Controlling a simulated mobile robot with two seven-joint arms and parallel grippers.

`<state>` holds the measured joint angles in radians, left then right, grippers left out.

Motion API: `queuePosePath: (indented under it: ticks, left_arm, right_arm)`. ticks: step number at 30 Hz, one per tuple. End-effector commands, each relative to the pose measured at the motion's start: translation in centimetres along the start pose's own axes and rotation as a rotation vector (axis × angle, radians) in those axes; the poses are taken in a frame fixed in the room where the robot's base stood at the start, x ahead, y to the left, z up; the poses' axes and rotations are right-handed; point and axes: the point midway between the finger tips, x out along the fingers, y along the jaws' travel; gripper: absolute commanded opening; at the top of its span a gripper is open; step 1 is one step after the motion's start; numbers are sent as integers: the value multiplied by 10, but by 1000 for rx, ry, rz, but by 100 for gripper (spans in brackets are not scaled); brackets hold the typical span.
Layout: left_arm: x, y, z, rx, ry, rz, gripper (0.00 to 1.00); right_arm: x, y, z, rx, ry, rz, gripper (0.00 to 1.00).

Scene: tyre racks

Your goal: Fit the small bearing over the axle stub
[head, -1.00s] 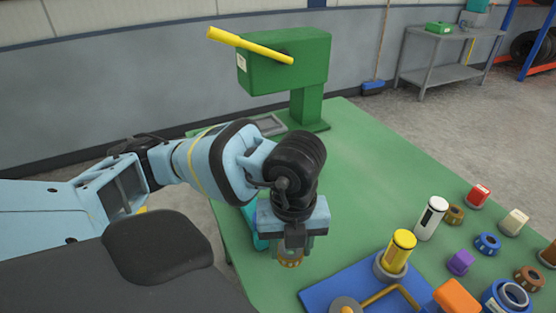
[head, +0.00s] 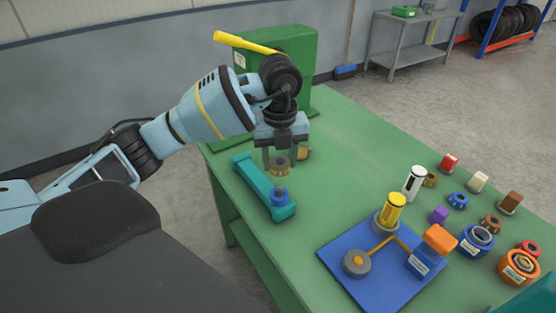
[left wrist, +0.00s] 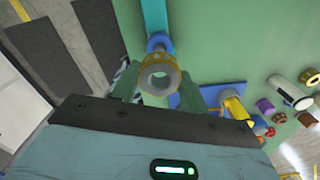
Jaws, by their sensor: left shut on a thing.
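My left gripper (head: 279,160) is shut on a small yellow-brown ring with a grey inner part, the small bearing (head: 280,170). In the left wrist view the bearing (left wrist: 160,77) sits between the fingers with its hole showing. A teal bar (head: 254,180) lies on the table just below and in front of the gripper. A short blue stub (head: 279,197) stands upright near the bar's near end and appears to be the axle stub. The bearing is held apart from it, farther back. The stub (left wrist: 159,42) also shows beyond the bearing in the left wrist view. My right gripper is not in view.
A blue board (head: 372,285) carries a grey disc, a yellow cylinder (head: 391,210) and an orange-topped block. Several rings and blocks stand to the right. A green press (head: 300,50) stands behind the gripper. A brass-coloured round part (head: 304,153) is close beside the gripper.

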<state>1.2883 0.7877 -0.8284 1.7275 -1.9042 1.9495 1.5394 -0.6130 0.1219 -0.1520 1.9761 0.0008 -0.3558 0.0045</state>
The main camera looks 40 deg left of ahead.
Motion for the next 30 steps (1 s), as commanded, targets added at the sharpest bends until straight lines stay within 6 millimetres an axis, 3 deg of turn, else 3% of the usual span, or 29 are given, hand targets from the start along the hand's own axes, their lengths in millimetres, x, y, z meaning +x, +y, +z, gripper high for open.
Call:
queuePosePath:
  ticks: [9,21,30]
  left_arm:
    - [-3,0,0,0,-2,-2,21]
    - [37,0,0,0,3,2,21]
    - [48,0,0,0,0,-1,21]
  right_arm:
    - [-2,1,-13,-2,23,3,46]
    - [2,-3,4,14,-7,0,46]
    - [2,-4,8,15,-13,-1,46]
